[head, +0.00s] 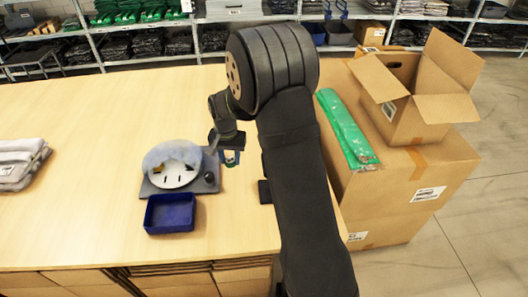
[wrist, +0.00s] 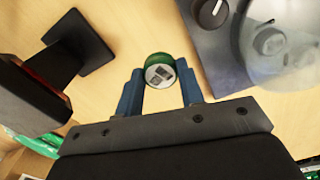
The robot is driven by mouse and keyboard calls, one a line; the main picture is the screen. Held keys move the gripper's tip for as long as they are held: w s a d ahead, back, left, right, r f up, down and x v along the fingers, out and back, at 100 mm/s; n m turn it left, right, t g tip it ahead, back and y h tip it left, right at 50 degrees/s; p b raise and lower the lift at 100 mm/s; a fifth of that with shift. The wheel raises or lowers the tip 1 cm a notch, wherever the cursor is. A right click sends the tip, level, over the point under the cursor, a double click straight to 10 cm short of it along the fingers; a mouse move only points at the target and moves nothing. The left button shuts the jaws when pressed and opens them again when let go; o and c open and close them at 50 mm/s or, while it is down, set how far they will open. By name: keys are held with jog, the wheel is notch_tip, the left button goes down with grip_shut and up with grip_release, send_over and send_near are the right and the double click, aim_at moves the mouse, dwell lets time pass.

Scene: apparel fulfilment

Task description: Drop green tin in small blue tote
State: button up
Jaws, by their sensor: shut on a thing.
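My gripper (wrist: 160,92) is shut on the green tin (wrist: 160,70), a small round can with a green rim and a pale top with dark marks. In the head view the tin (head: 231,158) hangs under my gripper (head: 229,146), right of the round-plated device; its exact height over the table is hard to tell. The small blue tote (head: 170,229) stands on the table in front of that device, left of and nearer than the tin. Its inside looks empty. The tote does not show in the wrist view.
A grey device with a round white plate and a clear cover (head: 176,168) stands behind the tote, close to the tin. A dark stand (head: 265,191) is near my arm. Folded grey clothes (head: 20,162) lie far left. Cardboard boxes (head: 408,178) stand right. The table's left middle is clear.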

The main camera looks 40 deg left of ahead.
jog(key=shift+s+a+f+n, duration=0.5)
jog(key=shift+s+a, duration=0.8)
jog(key=shift+s, duration=3)
jog(key=shift+s+a+f+n, duration=0.5)
jog(key=shift+s+a, duration=0.75)
jog(key=shift+s, duration=3.1)
jog(key=shift+s+a+f+n, duration=0.5)
jog(key=shift+s+a, duration=0.8)
jog(key=shift+s, duration=3)
jog(key=shift+f, duration=0.1)
jog(key=o, duration=1)
jog(key=shift+o, duration=0.2)
notch_tip(320, 180, up, 18)
jog(key=shift+f, duration=0.25)
